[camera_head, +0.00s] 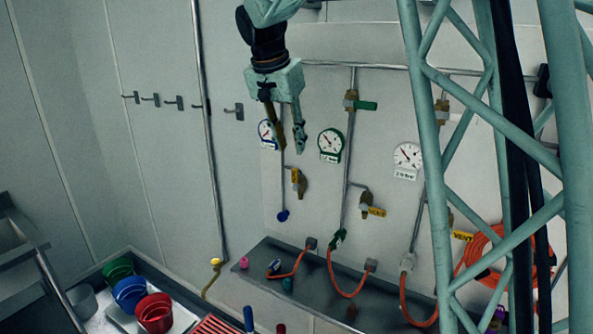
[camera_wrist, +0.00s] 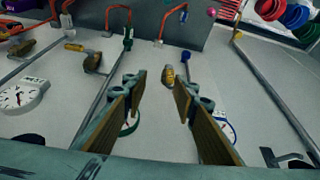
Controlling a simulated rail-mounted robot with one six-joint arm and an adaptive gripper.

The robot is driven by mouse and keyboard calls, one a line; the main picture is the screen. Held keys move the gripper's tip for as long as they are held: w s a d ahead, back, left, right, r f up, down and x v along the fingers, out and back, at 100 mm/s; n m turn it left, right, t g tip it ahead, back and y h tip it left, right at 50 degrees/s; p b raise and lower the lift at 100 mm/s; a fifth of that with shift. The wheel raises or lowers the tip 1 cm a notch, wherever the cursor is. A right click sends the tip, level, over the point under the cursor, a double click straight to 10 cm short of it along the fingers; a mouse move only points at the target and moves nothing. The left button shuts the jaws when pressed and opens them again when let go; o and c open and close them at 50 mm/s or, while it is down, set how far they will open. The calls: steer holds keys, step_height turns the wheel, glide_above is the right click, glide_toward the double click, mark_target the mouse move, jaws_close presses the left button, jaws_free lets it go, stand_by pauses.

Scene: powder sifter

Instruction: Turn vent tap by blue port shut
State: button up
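The blue port (camera_head: 283,215) ends a thin vertical pipe on the wall; it also shows in the wrist view (camera_wrist: 186,56). The vent tap (camera_head: 301,183) beside that pipe is brass, with a yellow lever (camera_head: 295,175) standing about upright, along the pipe. In the wrist view the tap (camera_wrist: 168,76) shows just beyond and between my fingertips. My gripper (camera_head: 288,147) is open and empty, above the tap in the head view, its fingers pointing down. In the wrist view its two fingers (camera_wrist: 160,85) are spread wide. I see no contact with the tap.
A blue-rimmed gauge (camera_head: 265,133) is close behind my gripper, with a green-rimmed gauge (camera_head: 330,144) to its right. Another vent tap (camera_head: 366,203) has its yellow lever pointing right. A grey shelf (camera_head: 330,300) with orange hoses lies below; colored buckets (camera_head: 130,292) stand lower left.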

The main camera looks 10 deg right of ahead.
steer(key=m, duration=0.1)
glide_toward(294, 169)
step_height(294, 169, up, 2)
steer(key=shift+s+a+p, duration=0.3)
steer(key=shift+a, duration=0.1)
steer(key=shift+f, duration=0.1)
steer(key=shift+p+x, duration=0.3)
steer(key=shift+x, duration=6.45)
steer(key=shift+d, duration=0.1)
steer(key=shift+c, duration=0.6)
jaws_close()
